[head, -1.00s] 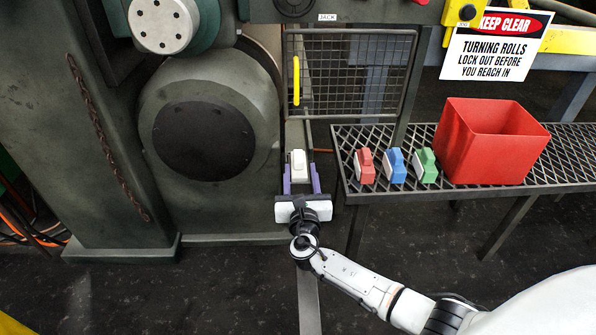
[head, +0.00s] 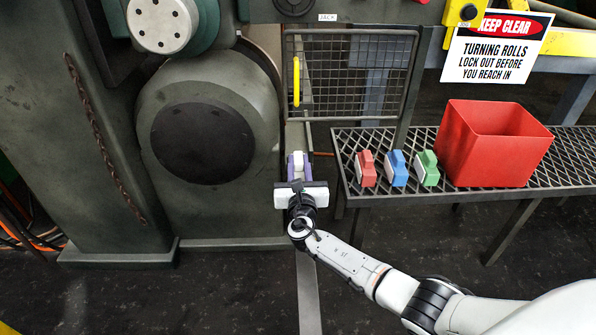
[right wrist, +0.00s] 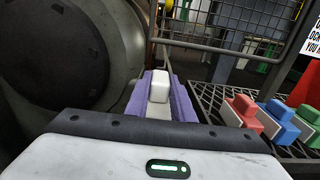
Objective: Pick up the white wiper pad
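The white wiper pad (head: 298,160) is between the purple fingers of my right gripper (head: 298,164), beside the grated bench. It is a small block with a raised white top, also in the right wrist view (right wrist: 159,86). There the two purple fingers (right wrist: 160,92) flank it closely, one on each side, and look shut on it. Its lower part is hidden by the fingers and the gripper body, so I cannot tell whether it touches anything below. My left gripper is not in view.
Red (head: 365,168), blue (head: 396,168) and green (head: 426,168) pads stand on the grated bench (head: 345,142), left of a red bin (head: 485,160). A large machine roll (head: 160,95) is close on the left. A wire mesh guard (head: 350,75) with a yellow handle (head: 296,82) is behind.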

